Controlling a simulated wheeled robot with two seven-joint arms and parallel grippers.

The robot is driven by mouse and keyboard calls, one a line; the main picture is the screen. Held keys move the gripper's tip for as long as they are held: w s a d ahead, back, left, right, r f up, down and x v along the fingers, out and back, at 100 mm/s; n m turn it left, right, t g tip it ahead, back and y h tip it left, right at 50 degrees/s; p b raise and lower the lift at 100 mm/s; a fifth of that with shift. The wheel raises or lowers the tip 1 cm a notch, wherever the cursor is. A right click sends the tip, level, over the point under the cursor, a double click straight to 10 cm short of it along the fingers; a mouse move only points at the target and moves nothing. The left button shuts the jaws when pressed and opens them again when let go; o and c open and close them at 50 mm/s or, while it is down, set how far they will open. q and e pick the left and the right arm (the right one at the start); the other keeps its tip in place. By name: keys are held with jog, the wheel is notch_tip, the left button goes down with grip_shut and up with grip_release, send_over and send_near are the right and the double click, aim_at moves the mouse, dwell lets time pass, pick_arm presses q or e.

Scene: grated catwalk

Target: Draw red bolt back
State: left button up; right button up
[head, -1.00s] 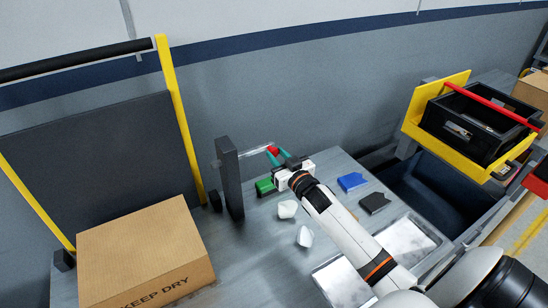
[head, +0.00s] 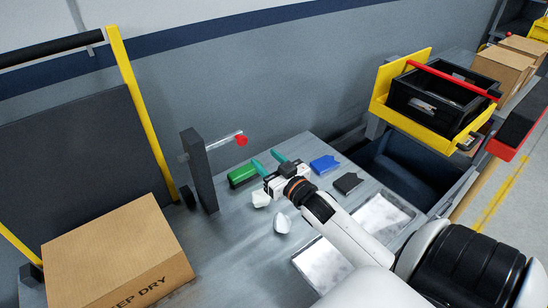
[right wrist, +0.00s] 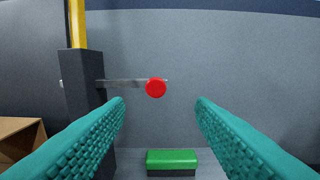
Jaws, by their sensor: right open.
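The red bolt has a round red knob (head: 241,140) on a pale rod (head: 222,144) that runs into a dark upright post (head: 199,172). In the right wrist view the knob (right wrist: 156,88) faces me, centred between my fingers but beyond their tips, with the rod (right wrist: 122,83) reaching left to the post (right wrist: 84,95). My right gripper (head: 268,160) is open and empty, its teal fingers apart from the knob, to its right and nearer in the head view. A short stub of rod shows left of the post. My left gripper is not in view.
A green block (head: 242,175), blue block (head: 323,164), dark block (head: 348,182) and white pieces (head: 282,222) lie on the grey bench. A cardboard box (head: 120,255) stands left of the post. A yellow-framed black crate (head: 440,100) stands right.

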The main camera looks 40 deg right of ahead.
jog(key=shift+s, duration=1.4)
